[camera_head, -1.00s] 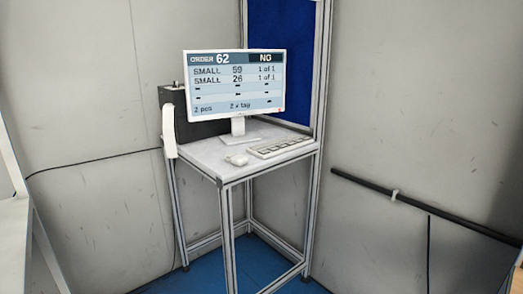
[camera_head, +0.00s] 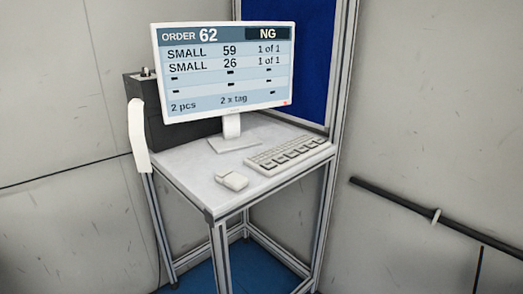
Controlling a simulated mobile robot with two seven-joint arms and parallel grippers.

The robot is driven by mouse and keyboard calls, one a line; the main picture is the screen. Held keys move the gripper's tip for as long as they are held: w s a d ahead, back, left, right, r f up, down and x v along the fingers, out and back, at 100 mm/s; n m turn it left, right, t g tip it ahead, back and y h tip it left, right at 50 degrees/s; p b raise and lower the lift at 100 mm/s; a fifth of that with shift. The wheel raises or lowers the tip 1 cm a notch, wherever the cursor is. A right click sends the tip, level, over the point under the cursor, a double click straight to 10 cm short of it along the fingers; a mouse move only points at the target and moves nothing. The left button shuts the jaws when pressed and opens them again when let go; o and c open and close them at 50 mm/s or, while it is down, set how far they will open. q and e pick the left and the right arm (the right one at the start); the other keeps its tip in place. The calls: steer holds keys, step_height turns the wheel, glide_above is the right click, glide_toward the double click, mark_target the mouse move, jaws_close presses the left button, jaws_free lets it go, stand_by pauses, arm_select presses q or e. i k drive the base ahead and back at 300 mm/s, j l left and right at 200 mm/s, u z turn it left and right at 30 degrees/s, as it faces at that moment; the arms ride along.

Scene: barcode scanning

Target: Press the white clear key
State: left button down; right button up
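A pale keyboard (camera_head: 290,153) lies on the right part of a small table (camera_head: 188,172) in the head view. Its keys look white to light grey, and I cannot tell from here which one is the clear key. A monitor (camera_head: 226,70) stands behind it and reads "ORDER 62", "NG", two SMALL lines with 59 and 26, "2 pcs" and "2 x tag". Neither of my grippers is in view.
A white mouse (camera_head: 232,181) lies left of the keyboard. A dark box (camera_head: 147,92) with a white strip (camera_head: 138,135) hanging from it stands behind the monitor's left side. A metal post (camera_head: 341,100) rises at the table's right. A dark rail (camera_head: 400,204) runs along the right wall.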

mark_target(268, 165)
steer(key=i+l, duration=0.3)
steer(key=i+l+u, duration=0.1)
steer(key=i+l, duration=0.2)
steer(key=l, duration=0.25)
steer(key=i+l, duration=0.1)
steer(key=l, duration=0.15)
steer(key=i+l, duration=0.1)
steer(key=l, duration=0.2)
